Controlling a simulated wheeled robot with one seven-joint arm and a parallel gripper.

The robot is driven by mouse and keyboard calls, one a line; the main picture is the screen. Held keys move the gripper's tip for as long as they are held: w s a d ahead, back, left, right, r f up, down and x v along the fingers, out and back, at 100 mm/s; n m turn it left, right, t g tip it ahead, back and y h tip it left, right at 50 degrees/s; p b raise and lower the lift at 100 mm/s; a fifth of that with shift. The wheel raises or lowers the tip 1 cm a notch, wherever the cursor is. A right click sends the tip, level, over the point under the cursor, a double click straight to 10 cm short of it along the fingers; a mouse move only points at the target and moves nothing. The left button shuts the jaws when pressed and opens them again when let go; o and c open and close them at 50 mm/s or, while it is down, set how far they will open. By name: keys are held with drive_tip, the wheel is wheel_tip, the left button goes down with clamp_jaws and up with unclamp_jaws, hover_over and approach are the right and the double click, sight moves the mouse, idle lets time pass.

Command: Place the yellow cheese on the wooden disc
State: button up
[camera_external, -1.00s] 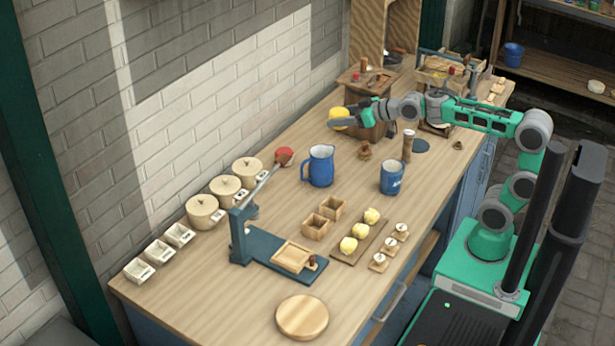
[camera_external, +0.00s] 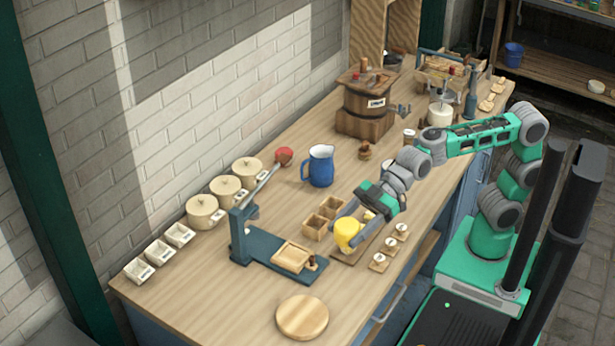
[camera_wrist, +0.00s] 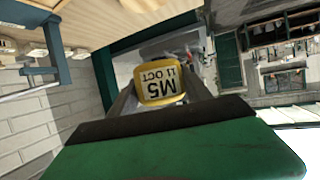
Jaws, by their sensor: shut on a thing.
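The yellow cheese (camera_external: 348,233) is a small yellow block with rounded sides. My gripper (camera_external: 350,230) is shut on it and holds it over the wooden board with the butter-like lumps, in the middle of the bench. In the wrist view the cheese (camera_wrist: 160,83) sits between my fingers, with a label reading M5 and 11 OCT. The wooden disc (camera_external: 302,317) lies flat and bare near the bench's front end, below and left of the cheese in the outside view.
A blue press with a lever (camera_external: 262,250) stands left of my gripper. Small wooden boxes (camera_external: 316,228), a blue jug (camera_external: 320,167) and small labelled pieces (camera_external: 379,263) are nearby. The bench (camera_external: 215,300) is clear around the disc. A wooden churn (camera_external: 366,103) stands farther back.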

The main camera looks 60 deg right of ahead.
drive_tip(key=s+a+g, duration=0.1)
drive_tip(key=s+a, duration=0.1)
drive_tip(key=s, duration=0.1)
drive_tip(key=p, duration=0.2)
hover_over(303, 314)
drive_tip(key=shift+n, duration=0.4)
wheel_tip(303, 314, down, 15)
drive_tip(key=shift+r, duration=0.1)
wheel_tip(303, 314, down, 3)
drive_tip(key=shift+r, duration=0.1)
drive_tip(key=shift+f+b, duration=0.35)
drive_tip(key=shift+b, duration=0.05)
drive_tip(key=o, duration=1.5)
drive_tip(key=shift+r, duration=0.1)
